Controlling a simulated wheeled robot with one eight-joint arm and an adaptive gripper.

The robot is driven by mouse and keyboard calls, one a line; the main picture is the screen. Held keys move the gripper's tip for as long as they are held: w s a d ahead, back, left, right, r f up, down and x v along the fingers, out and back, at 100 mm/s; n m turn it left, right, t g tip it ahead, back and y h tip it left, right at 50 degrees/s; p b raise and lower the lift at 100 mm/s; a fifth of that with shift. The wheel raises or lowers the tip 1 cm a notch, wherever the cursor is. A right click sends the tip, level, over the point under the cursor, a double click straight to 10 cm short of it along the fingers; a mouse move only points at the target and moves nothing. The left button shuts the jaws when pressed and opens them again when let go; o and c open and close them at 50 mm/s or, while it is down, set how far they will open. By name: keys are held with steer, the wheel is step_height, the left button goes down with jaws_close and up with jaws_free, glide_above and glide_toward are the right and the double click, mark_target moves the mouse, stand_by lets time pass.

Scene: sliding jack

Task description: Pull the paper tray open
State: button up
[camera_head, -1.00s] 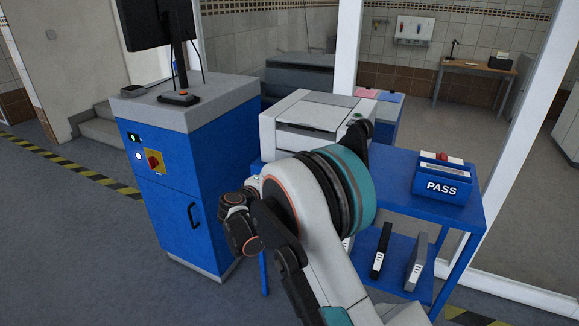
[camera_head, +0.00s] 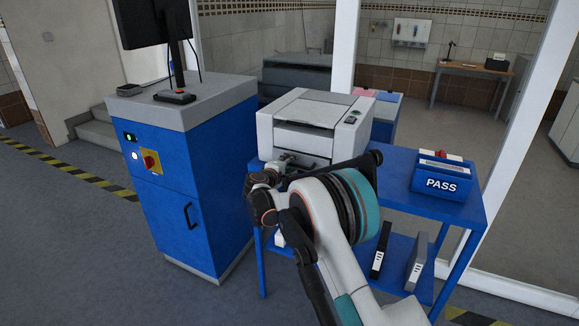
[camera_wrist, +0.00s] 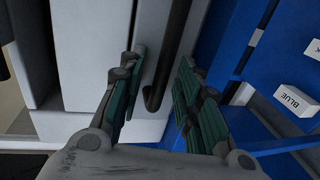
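A white printer (camera_head: 306,118) stands on the blue table, partly hidden by my arm in the head view. The paper tray's pale front (camera_wrist: 153,30) shows in the wrist view, with a dark bar handle (camera_wrist: 178,38) on it. My gripper (camera_wrist: 162,62) is open, with one finger on each side of the handle; a gap shows beside the bar, and I cannot tell whether either finger touches it. In the head view my gripper (camera_head: 287,159) is at the printer's lower front. The tray appears closed, though its edges are mostly hidden.
A blue cabinet (camera_head: 172,215) with a monitor stands left of the table. A blue PASS bin (camera_head: 440,182) sits on the table's right side. Binders (camera_head: 381,250) stand on the lower shelf. A box marked BLUE (camera_wrist: 295,100) shows in the wrist view.

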jaws_close()
steer(key=f+b+v, duration=0.1)
steer(key=f+v, duration=0.2)
steer(key=v, duration=1.1)
steer(key=shift+s+a, duration=0.2)
steer(key=shift+s, duration=0.5)
jaws_free()
